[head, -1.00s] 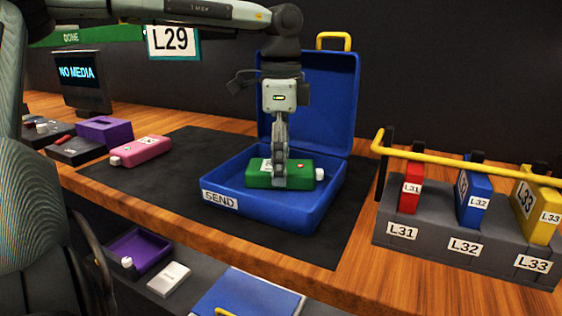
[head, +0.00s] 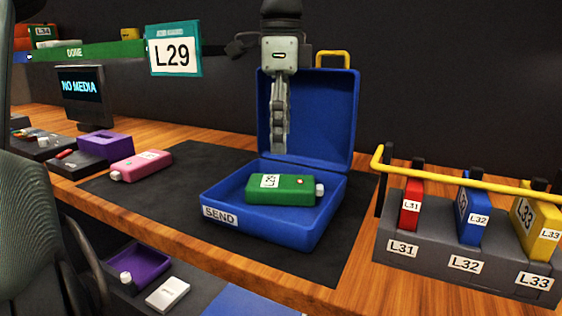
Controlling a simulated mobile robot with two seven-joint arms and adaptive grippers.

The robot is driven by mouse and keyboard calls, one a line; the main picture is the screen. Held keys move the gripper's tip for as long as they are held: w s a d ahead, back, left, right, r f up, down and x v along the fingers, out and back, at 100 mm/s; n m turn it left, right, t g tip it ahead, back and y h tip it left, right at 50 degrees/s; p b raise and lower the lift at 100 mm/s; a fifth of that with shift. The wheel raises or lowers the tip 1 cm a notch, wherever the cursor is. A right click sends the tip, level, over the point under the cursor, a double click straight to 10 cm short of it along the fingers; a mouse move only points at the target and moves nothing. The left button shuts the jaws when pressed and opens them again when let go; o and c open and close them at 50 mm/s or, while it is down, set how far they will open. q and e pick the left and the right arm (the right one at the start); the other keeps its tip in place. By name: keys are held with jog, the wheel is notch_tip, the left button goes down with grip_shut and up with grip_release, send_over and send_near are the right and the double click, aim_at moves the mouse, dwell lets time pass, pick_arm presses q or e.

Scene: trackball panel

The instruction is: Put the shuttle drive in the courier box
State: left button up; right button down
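A green drive (head: 283,189) with a white label and a white cap at its right end lies in the open blue courier box (head: 263,231), whose front is marked SEND. The box lid (head: 331,118) stands upright behind. My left gripper (head: 279,150) hangs above the drive, in front of the lid, clear of the drive. I see its fingers edge-on, so their gap is hidden; nothing shows in them. My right gripper is not in view.
A grey rack (head: 432,251) at right holds red, blue and yellow cartridges behind a yellow rail (head: 460,174). A purple-topped dock (head: 106,143) and a NO MEDIA screen (head: 80,87) stand at left. An L29 sign (head: 173,54) hangs above.

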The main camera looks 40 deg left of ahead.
pick_arm(q)
jog(key=shift+r, duration=1.8)
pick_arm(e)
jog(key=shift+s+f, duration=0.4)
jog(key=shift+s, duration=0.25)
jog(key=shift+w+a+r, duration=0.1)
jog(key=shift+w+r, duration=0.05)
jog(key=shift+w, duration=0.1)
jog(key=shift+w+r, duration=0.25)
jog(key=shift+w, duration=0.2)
pick_arm(q)
jog(key=shift+c, duration=0.5)
